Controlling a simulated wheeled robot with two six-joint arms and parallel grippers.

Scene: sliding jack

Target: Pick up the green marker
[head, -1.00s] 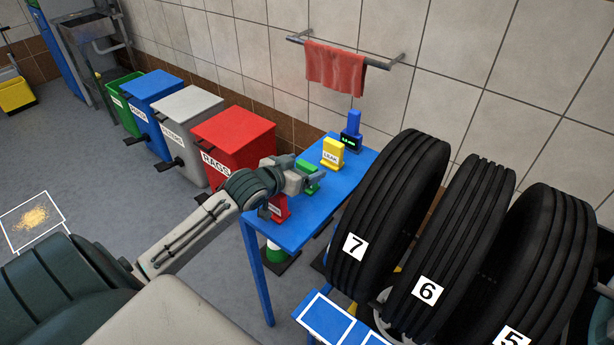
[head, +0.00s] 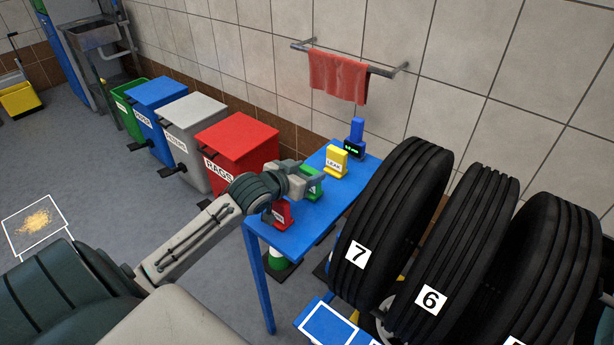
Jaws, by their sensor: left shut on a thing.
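The green marker (head: 315,187) is a small upright block with a white label, on the blue table (head: 296,238) between a red marker (head: 281,213) and a yellow marker (head: 336,161). My left gripper (head: 308,182) is at the green marker and shut on it; the gripper hides part of the marker. Whether the marker touches the tabletop is hard to tell. My right gripper is not in view.
A blue device with a small display (head: 354,140) stands at the table's far end. Large tyres (head: 395,225) stand close on the table's right. Several lidded bins, including a red one (head: 237,142), line the wall. A red towel (head: 338,77) hangs on a rail.

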